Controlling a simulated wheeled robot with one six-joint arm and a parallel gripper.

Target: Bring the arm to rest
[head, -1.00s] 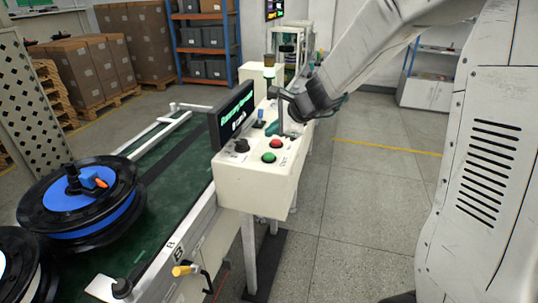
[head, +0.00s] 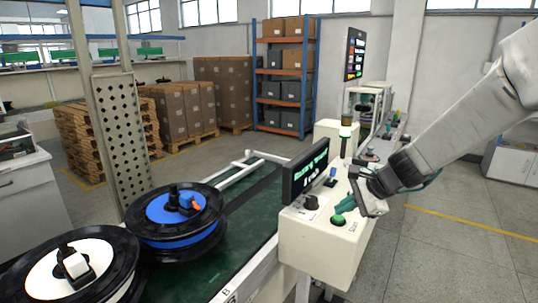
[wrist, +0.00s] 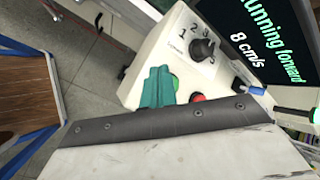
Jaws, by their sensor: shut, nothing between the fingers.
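My gripper (head: 345,206) is shut and empty, its green fingertips low over the front of the cream control box (head: 318,246). The fingers also show in the wrist view (wrist: 157,86), beside the green button (wrist: 176,82). I cannot tell whether they touch it. The green button (head: 338,220) shows just below the fingertips in the head view. A red button (wrist: 197,98) is partly hidden behind my wrist. A black dial (wrist: 202,49) marked with numbers sits near the screen (wrist: 270,45), which reads "Running forward 8 cm/s".
A green conveyor (head: 240,235) runs left of the box. A blue-faced hub motor (head: 170,225) and a white-faced one (head: 60,275) are on the left. The floor (head: 450,240) on the right is clear.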

